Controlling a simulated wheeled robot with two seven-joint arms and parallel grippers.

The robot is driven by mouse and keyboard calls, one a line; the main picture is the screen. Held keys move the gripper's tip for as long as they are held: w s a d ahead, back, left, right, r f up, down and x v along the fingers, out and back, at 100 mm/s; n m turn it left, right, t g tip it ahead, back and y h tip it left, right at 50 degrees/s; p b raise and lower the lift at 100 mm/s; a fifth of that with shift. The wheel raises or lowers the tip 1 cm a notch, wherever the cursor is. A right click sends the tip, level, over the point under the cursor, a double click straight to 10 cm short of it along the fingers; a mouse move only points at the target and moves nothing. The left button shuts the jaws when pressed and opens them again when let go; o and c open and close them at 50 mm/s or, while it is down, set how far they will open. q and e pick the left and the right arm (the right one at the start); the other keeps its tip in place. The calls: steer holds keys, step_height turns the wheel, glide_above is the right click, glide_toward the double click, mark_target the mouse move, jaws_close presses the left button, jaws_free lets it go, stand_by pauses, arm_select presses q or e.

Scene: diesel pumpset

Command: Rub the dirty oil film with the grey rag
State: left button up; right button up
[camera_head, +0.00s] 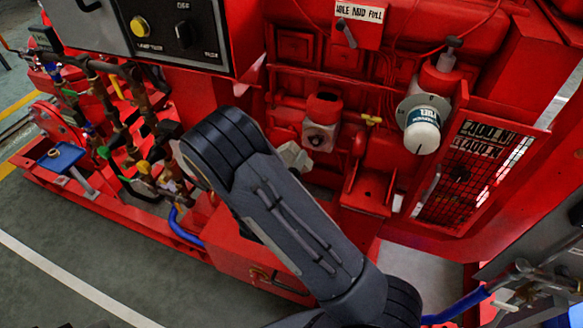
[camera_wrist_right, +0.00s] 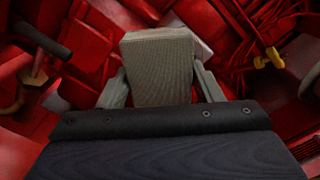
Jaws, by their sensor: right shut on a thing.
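The grey rag (camera_wrist_right: 158,70) shows in the right wrist view as a block-like woven pad between the two fingers of my right gripper (camera_wrist_right: 160,88). The gripper is shut on it. In the head view my right arm comes up from the bottom and covers most of the gripper; a pale grey part at its end (camera_head: 293,156) shows beside the red engine. I cannot tell from the frames whether the rag touches a surface. I cannot make out the dirty oil film in either view. My left gripper is not in view.
The red engine (camera_head: 375,150) has a white filter (camera_head: 422,130) and a mesh guard (camera_head: 460,180) at its right. A control panel (camera_head: 165,28) hangs at upper left. Pipes and valves (camera_head: 130,130) crowd the left, near a small blue tray (camera_head: 62,157). The grey floor (camera_head: 60,240) is clear at lower left.

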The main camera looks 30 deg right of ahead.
mark_target(304, 137)
steer(key=shift+b+x, duration=0.3)
steer(key=shift+x, duration=2.4)
steer(key=shift+x, duration=0.95)
steer(key=shift+s+d+p, duration=0.2)
steer(key=shift+s+d, duration=0.35)
steer(key=shift+s, duration=0.15)
steer(key=shift+s+d+p, duration=0.2)
steer(key=shift+s+d, duration=0.35)
steer(key=shift+s, duration=0.2)
steer(key=shift+s+d+r+p, duration=0.1)
steer(key=shift+s+d+p, duration=0.2)
steer(key=shift+s+d, duration=0.9)
steer(key=shift+w+a+r+p, duration=0.1)
steer(key=shift+w+a+p, duration=0.25)
steer(key=shift+w+a, duration=0.5)
steer(key=shift+w+a+p, duration=0.3)
steer(key=shift+w+a, duration=0.35)
steer(key=shift+w, duration=0.35)
steer(key=shift+w+a, duration=0.8)
steer(key=shift+w, duration=0.05)
